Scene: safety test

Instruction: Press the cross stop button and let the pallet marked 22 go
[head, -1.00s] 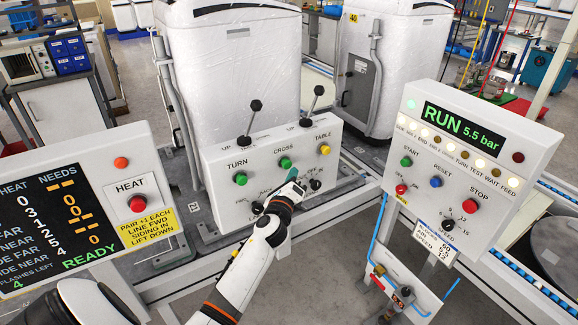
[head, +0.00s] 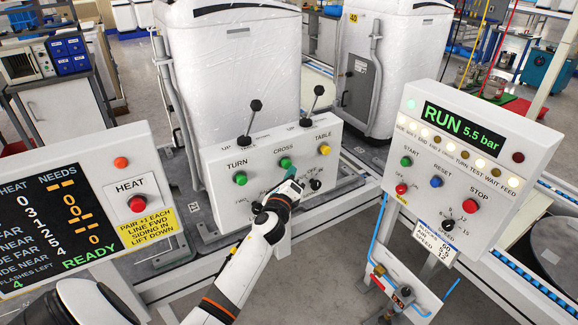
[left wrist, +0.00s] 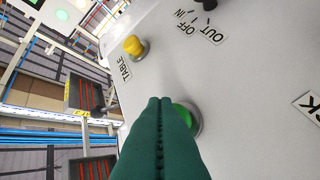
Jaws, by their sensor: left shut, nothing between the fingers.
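The control box (head: 262,190) stands in the middle of the head view, with buttons under the labels TURN, CROSS and TABLE. The green CROSS button (head: 285,162) also shows in the left wrist view (left wrist: 193,120), partly hidden behind my fingers. My left gripper (head: 291,173) is shut and empty, its green fingers (left wrist: 160,130) pointing at the box face right by this button. I cannot tell whether they touch it. The yellow TABLE button (head: 324,150) is to the right. No pallet marked 22 can be made out. My right gripper is out of view.
Two black levers (head: 250,118) (head: 314,102) stand on the box top. A HEAT panel (head: 138,204) with a red button is at left. A RUN 5.5 bar panel (head: 463,170) with a red STOP button (head: 470,206) is at right. Big white cabinets (head: 240,75) stand behind.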

